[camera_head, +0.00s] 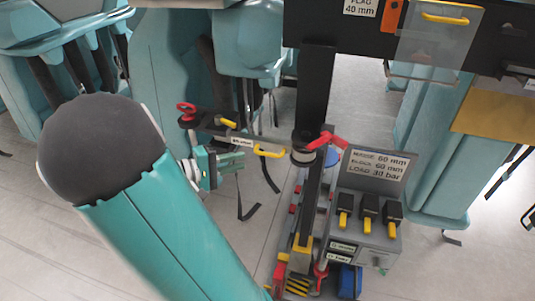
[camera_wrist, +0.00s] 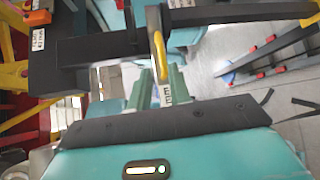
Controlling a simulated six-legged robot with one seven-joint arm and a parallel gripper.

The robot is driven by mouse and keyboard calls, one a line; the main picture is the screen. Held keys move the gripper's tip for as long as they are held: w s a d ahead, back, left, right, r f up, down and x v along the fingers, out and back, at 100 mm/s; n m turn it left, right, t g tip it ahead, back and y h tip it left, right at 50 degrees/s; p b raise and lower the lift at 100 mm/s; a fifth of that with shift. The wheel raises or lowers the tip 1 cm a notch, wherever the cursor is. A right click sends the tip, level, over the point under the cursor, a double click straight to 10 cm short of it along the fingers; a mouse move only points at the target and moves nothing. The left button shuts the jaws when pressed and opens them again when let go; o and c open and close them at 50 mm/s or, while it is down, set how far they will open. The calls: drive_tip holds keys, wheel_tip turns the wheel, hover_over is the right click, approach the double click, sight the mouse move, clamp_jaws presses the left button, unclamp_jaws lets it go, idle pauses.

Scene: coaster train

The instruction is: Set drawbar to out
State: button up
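The drawbar (camera_head: 222,130) is a dark horizontal bar with a small white label, too small to read surely. It has a red hook-like end (camera_head: 186,110) at its left and runs right toward a dark post. A yellow handle (camera_head: 270,152) is on its near side; a yellow handle also shows in the wrist view (camera_wrist: 157,45). My gripper (camera_head: 243,160) is just left of that handle, with fingers pointing right. In the wrist view my gripper (camera_wrist: 160,80) has its green fingers apart, with the handle's end ahead of or between them. I cannot tell whether they touch.
A dark post (camera_head: 315,95) rises behind the bar. To the right stand a grey sign (camera_head: 375,168) and a box with several yellow-tipped black levers (camera_head: 368,212). A clear panel (camera_head: 435,38) hangs upper right. Teal seats (camera_head: 165,70) stand behind. Grey floor is open at lower right.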

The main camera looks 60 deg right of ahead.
sight(266, 155)
drive_tip(key=x, duration=1)
drive_tip(key=shift+d+f, duration=0.1)
drive_tip(key=shift+d, duration=0.15)
clamp_jaws()
